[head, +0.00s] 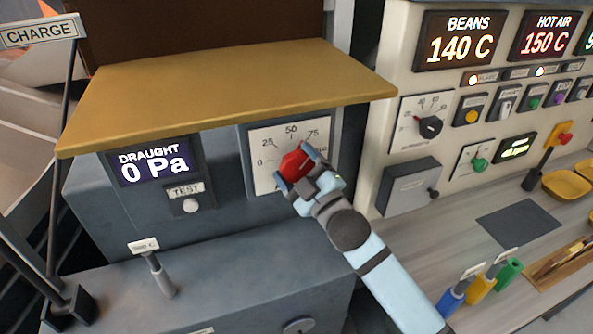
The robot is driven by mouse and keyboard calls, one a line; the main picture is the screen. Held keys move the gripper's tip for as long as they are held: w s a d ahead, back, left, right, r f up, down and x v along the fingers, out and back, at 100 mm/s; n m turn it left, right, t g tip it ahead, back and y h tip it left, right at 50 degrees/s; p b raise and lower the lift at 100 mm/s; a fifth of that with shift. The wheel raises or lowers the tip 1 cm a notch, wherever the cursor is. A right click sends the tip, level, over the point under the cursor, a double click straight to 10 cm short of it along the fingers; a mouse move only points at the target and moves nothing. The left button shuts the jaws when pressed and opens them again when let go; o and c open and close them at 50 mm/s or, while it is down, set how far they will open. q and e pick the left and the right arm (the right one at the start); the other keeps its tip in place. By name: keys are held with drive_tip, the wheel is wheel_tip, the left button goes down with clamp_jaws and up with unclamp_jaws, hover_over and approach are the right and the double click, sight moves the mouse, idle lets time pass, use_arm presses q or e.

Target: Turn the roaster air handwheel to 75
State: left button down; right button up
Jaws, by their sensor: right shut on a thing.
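The roaster air handwheel, a red knob (292,162), sits on a white dial plate (262,138) marked 0, 25, 50, 75 on the grey machine front. My right gripper (307,168) comes from the lower right and is shut on the red handwheel. The gripper and forearm cover the lower right of the dial. The handwheel's pointer cannot be made out, so its exact setting is unclear. The draught display (154,162) to the left reads 0 Pa. My left gripper is not in view.
A yellow-brown shelf (225,92) juts out just above the dial. A TEST button (190,205) is left of it. A control panel (379,140) with knobs and displays stands to the right. A grey lever (159,275) rises at the lower left.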

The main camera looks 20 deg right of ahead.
drive_tip(key=shift+m+t+h, duration=0.3)
drive_tip(key=shift+m, duration=0.9)
drive_tip(key=o, duration=0.9)
drive_tip(key=shift+b, duration=0.3)
drive_tip(key=b+v, duration=0.2)
drive_tip(key=v, duration=1.1)
drive_tip(key=shift+s+f+b, duration=0.15)
drive_tip(key=shift+s+b, duration=0.15)
drive_tip(key=shift+s, duration=0.1)
